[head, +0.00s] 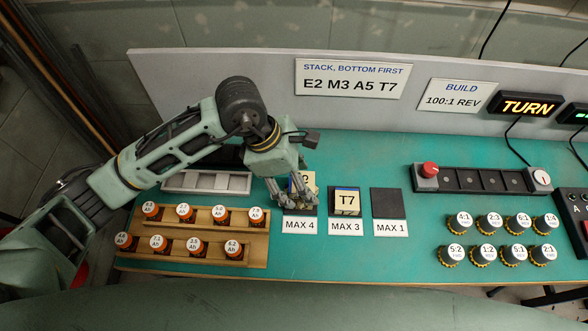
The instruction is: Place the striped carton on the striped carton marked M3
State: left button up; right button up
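My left gripper (298,196) reaches down over the MAX 4 pad, with its fingers at a carton (308,179) there. The carton's cream label shows a "2"; the rest of its mark and most of its body are hidden by the gripper. Whether the fingers touch or grip it, I cannot tell. A carton marked T7 (347,203), dark with a cream label, stands on the MAX 3 pad, to the right of the gripper. I see no M3 mark on any carton. My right gripper is not in view.
The MAX 1 pad (388,203) is bare. A wooden rack (190,227) of labelled cylinders is at left, behind it a grey tray (207,182). Several round labelled pieces (487,254) stand at right, near a dark strip with a red knob (429,170). A sign (352,79) reads E2 M3 A5 T7.

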pick_arm(q)
jog(key=shift+w+a+r, duration=0.1)
jog(key=shift+r, duration=0.25)
jog(key=b+v, duration=0.3)
jog(key=v, duration=0.8)
jog(key=shift+r, duration=0.2)
